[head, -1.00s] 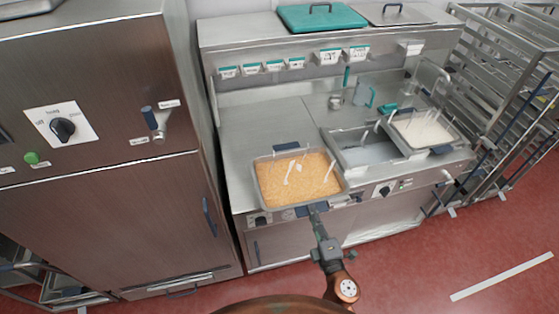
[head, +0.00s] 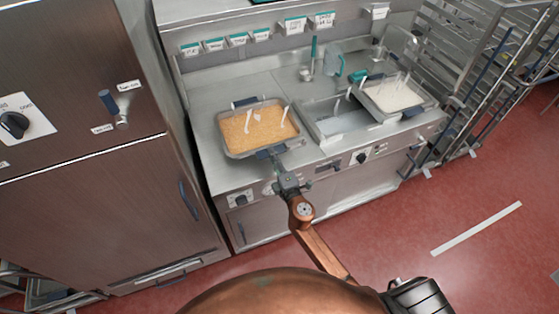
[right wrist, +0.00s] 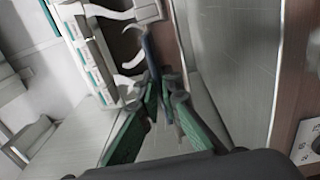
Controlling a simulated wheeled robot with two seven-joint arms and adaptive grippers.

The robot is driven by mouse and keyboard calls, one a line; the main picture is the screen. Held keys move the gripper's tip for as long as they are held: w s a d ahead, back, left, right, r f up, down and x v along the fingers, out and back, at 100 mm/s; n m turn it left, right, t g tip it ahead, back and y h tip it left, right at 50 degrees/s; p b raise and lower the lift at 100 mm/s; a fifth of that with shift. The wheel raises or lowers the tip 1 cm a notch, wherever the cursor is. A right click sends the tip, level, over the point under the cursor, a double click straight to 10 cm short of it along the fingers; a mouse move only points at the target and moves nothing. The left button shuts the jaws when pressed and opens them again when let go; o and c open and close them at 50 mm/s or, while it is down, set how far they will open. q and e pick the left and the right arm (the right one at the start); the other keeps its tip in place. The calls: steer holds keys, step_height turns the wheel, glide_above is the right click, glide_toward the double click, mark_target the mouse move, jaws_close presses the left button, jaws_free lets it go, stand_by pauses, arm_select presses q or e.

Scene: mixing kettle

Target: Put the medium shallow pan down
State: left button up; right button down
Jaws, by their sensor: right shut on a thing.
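The medium shallow pan (head: 262,126), a rectangular metal pan with orange-yellow contents, is at the left part of the steel counter. It has dark blue handles at its far and near sides. My right gripper (head: 276,158) is shut on the near handle, at the counter's front. The right wrist view shows the green-sided gripper fingers (right wrist: 157,90) closed around the dark blue handle (right wrist: 151,58). The pan looks level; I cannot tell whether its bottom fully touches the counter. My left gripper is not in view.
Right of the pan is a sunken basin (head: 338,120), with a pan of white contents (head: 393,97) beside it. A tall brown cabinet (head: 80,190) is on the left. Bare counter (head: 203,150) lies left of the pan.

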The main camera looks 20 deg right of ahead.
mark_target(267, 167)
steer(key=w+f+b, duration=0.1)
steer(key=f, duration=0.1)
steer(key=w+a+f+b, duration=0.1)
steer(key=w+f, duration=0.1)
steer(key=f+b, duration=0.2)
steer(key=f, duration=0.1)
steer(key=shift+w+a+b, duration=0.1)
steer(key=shift+w+b, duration=0.3)
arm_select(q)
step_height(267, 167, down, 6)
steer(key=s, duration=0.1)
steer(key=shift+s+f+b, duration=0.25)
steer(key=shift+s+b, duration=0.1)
arm_select(e)
steer(key=shift+f, duration=0.4)
steer(key=shift+f, duration=0.1)
steer(key=c, duration=2.5)
jaws_free()
steer(key=shift+s+f, duration=0.1)
steer(key=shift+f, duration=0.1)
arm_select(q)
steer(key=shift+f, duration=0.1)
arm_select(e)
steer(key=shift+o, duration=0.5)
